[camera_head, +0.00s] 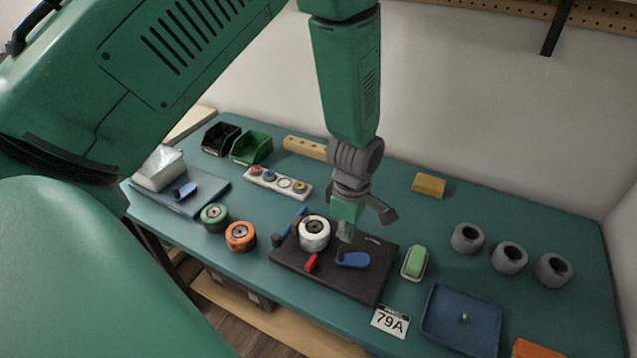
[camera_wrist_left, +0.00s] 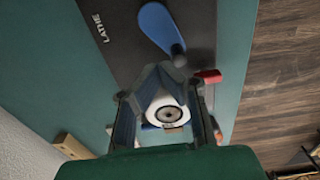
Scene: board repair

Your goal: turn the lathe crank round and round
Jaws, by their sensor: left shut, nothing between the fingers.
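The lathe is a dark flat board (camera_head: 372,286) marked LATHE in the wrist view (camera_wrist_left: 112,62). It carries a white round piece (camera_head: 314,233) with a dark centre, a red handle (camera_head: 311,262) and a blue crank arm (camera_head: 352,259). In the wrist view the blue arm (camera_wrist_left: 157,25) lies flat with a dark knob at its near end, and the red handle (camera_wrist_left: 208,76) is beside it. My left gripper (camera_head: 345,232) points down above the board, behind the blue arm, shut and empty. In the wrist view its fingers partly cover the white piece (camera_wrist_left: 167,113).
An orange roll (camera_head: 240,236) and a green roll (camera_head: 214,217) stand left of the lathe. A green block in a tray (camera_head: 415,262), a blue tray (camera_head: 460,318) and several grey cylinders (camera_head: 509,258) are to the right. A 79A plate (camera_head: 390,321) lies near the front edge.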

